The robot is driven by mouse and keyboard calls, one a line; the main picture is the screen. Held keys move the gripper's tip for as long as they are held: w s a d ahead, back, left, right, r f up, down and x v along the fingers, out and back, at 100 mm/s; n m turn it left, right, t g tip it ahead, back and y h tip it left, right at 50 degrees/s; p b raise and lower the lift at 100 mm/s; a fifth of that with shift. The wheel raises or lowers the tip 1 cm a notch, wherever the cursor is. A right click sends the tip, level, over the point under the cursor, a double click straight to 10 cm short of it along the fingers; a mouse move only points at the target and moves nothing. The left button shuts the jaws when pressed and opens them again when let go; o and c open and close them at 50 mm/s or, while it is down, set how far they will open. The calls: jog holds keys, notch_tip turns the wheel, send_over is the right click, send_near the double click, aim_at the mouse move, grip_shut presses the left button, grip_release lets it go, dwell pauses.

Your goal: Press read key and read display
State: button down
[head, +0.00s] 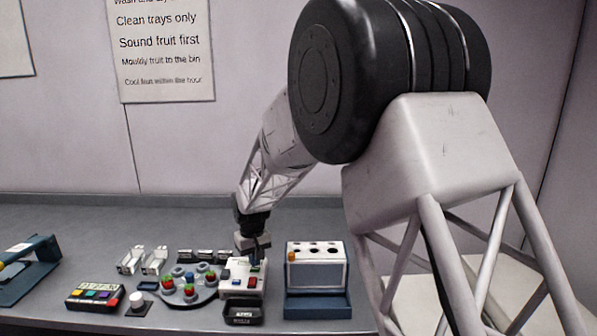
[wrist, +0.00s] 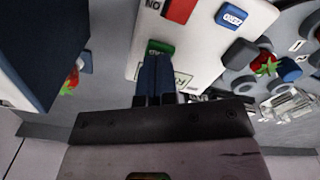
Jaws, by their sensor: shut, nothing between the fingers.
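The white instrument (head: 238,291) stands on the bench in the head view, with my gripper (head: 252,262) down at its back right. In the wrist view its white panel (wrist: 200,52) carries a red ON key (wrist: 180,10), a blue ZERO key (wrist: 231,16) and a green key (wrist: 160,46). My gripper (wrist: 155,58) is shut and empty, with its dark fingertips right at the green key. I cannot tell whether they touch it. A label beside the fingers is partly covered, with only an R legible. I cannot make out a display reading in either view.
A round holder (head: 181,296) with red and green berries stands left of the instrument, a white-topped blue rack (head: 318,304) to its right. A black tray (head: 243,316) lies in front. A keypad box (head: 94,297) is further left.

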jog(key=shift+f, duration=0.9)
dwell(0.3)
jog(key=shift+r, duration=4)
